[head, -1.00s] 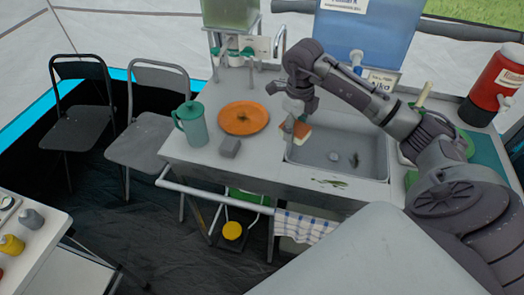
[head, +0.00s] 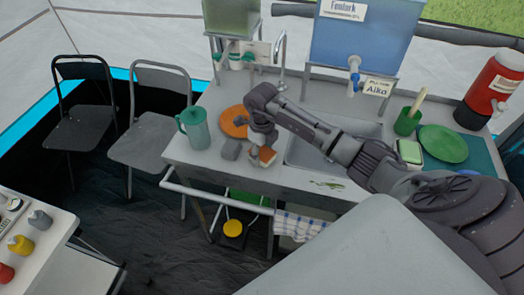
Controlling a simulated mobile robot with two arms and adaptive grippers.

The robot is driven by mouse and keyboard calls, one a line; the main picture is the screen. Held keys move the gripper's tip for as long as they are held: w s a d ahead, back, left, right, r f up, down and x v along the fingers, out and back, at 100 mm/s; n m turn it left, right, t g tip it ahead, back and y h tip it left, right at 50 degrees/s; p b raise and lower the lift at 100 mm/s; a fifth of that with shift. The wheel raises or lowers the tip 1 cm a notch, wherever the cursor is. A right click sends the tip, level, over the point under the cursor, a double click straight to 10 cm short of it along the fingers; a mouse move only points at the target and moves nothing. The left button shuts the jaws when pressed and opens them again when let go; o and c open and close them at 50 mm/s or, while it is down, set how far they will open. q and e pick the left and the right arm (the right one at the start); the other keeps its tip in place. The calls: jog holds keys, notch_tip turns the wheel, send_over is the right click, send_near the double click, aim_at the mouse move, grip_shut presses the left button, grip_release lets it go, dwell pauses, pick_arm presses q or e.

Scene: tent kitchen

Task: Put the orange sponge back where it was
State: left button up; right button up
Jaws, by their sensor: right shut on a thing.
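The orange sponge (head: 265,156), orange with a pale side, is held in my right gripper (head: 263,146) at the left end of the sink counter (head: 210,169). My right gripper points down and is shut on the sponge. The sponge is just left of the sink (head: 300,153) and right of a small grey block (head: 231,150). I cannot tell whether it touches the counter. The gripper partly hides the sponge and an orange plate (head: 233,123) behind it. My left gripper is not in view.
A teal pitcher (head: 194,127) stands at the counter's left end. A tap (head: 281,60) rises behind the sink. A green cup (head: 407,121), a green and white sponge (head: 410,152) and a green plate (head: 443,144) are to the right. A rail runs along the front.

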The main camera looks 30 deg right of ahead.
aim_at(262, 151)
jog(key=shift+f, duration=0.1)
jog(key=o, duration=1.2)
notch_tip(262, 151, up, 12)
jog(key=b, duration=0.2)
jog(key=shift+b, duration=0.4)
